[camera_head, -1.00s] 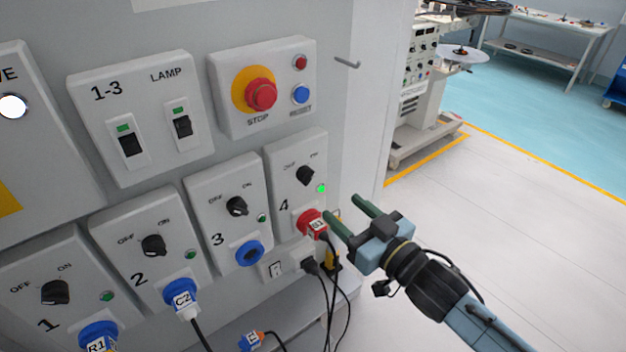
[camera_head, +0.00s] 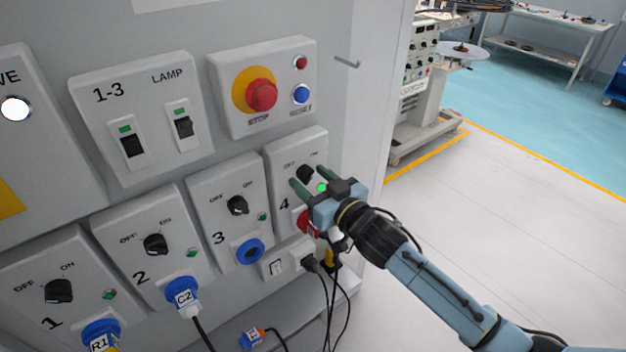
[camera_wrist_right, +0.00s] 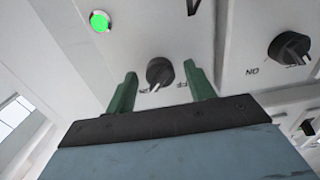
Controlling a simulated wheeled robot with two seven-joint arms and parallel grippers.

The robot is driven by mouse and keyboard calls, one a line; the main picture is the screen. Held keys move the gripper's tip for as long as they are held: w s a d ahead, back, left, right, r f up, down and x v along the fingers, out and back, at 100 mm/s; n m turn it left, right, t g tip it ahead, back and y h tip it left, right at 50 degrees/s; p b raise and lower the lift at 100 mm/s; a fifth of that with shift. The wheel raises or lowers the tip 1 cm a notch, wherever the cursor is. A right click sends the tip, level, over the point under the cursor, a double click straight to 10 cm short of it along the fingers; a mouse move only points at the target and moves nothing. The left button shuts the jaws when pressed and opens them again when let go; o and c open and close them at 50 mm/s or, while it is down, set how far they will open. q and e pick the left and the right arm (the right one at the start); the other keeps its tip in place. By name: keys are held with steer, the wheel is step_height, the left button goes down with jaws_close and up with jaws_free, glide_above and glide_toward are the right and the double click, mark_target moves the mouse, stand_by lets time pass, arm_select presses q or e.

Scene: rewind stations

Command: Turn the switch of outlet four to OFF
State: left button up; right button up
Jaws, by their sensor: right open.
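The outlet four panel (camera_head: 283,157) carries a black rotary switch (camera_head: 304,171) with OFF and ON labels above it. A lit green lamp (camera_head: 322,187) sits beside the switch, and a red plug (camera_head: 304,222) is in the socket below. My right gripper (camera_head: 307,176) is open in front of the panel, its green fingers reaching to either side of the switch. In the right wrist view the switch (camera_wrist_right: 160,72) shows between the two fingertips, with a gap on each side. Its pale pointer mark is toward the ON label. The green lamp (camera_wrist_right: 99,21) is also lit there. My left gripper is not in view.
The outlet three switch (camera_head: 237,205) is left of panel four. The red STOP button (camera_head: 261,95) and blue reset button (camera_head: 301,94) are above. A small hook (camera_head: 347,62) sticks out at upper right. Cables hang below; floor to the right is clear.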

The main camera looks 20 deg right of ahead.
steer(key=c, duration=1)
steer(key=n+p, duration=0.1)
steer(key=n, duration=0.2)
steer(key=shift+r+n+p, duration=0.1)
steer(key=shift+n+p, duration=0.2)
steer(key=shift+p, duration=0.1)
steer(key=n+p, duration=0.1)
steer(key=n, duration=0.3)
steer(key=shift+d+n, duration=0.1)
steer(key=shift+n, duration=0.2)
steer(key=n+p, duration=0.1)
steer(key=n, duration=0.3)
steer(key=shift+n, duration=0.3)
steer(key=n, duration=0.5)
steer(key=shift+p, duration=0.35)
